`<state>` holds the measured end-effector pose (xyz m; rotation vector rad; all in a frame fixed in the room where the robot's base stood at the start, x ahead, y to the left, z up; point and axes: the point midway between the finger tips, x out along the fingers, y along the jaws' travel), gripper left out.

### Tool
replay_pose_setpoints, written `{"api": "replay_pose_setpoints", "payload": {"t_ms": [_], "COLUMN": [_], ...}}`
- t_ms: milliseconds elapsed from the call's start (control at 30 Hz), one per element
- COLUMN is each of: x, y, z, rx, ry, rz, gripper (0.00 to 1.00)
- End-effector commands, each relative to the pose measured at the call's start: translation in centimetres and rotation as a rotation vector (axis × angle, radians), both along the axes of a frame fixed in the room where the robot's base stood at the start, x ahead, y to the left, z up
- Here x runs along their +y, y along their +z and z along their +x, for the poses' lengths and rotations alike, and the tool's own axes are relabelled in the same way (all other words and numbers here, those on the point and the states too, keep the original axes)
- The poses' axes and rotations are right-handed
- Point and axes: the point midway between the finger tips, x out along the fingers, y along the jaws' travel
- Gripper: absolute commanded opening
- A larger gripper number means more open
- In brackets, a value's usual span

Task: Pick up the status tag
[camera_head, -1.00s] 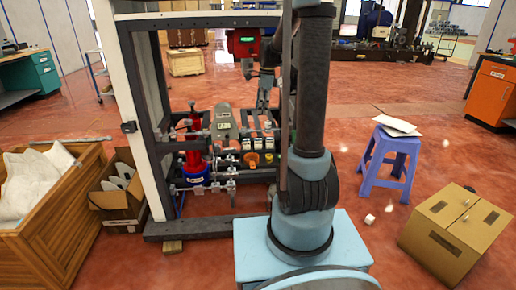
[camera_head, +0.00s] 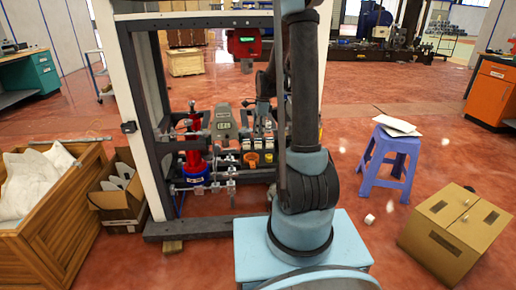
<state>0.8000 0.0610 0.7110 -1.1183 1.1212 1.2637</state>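My gripper (camera_head: 260,108) is inside the dispenser frame, left of my upright arm column, low over the parts at its base. It is small and partly blurred against dark parts, so I cannot tell whether its fingers are open or hold anything. I cannot make out the status tag for certain. Small pale-topped pieces (camera_head: 251,144) stand in a row below my gripper, beside an orange cup (camera_head: 251,158). A grey rounded unit (camera_head: 223,122) stands to the left of my gripper.
The dark frame post (camera_head: 140,110) and white panel bound the dispenser at left. A red cylinder (camera_head: 194,160) with pipework stands inside. A blue stool (camera_head: 388,160) and cardboard box (camera_head: 455,230) are at right.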

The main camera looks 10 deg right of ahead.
Motion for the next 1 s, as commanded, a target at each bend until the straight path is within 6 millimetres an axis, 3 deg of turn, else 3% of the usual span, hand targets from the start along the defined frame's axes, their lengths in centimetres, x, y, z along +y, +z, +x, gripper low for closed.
{"api": "replay_pose_setpoints", "payload": {"t_ms": [167, 533, 867, 1000], "x": [0.0, 0.1, 0.1, 0.1], "y": [-0.8, -4.9, -5.4, -5.4], "z": [0.0, 0.1, 0.1, 0.1], "rx": [0.0, 0.0, 0.0, 0.0], "ry": [0.0, 0.0, 0.0, 0.0], "rz": [0.0, 0.0, 0.0, 0.0], "gripper": [0.3, 0.3, 0.3, 0.03]}}
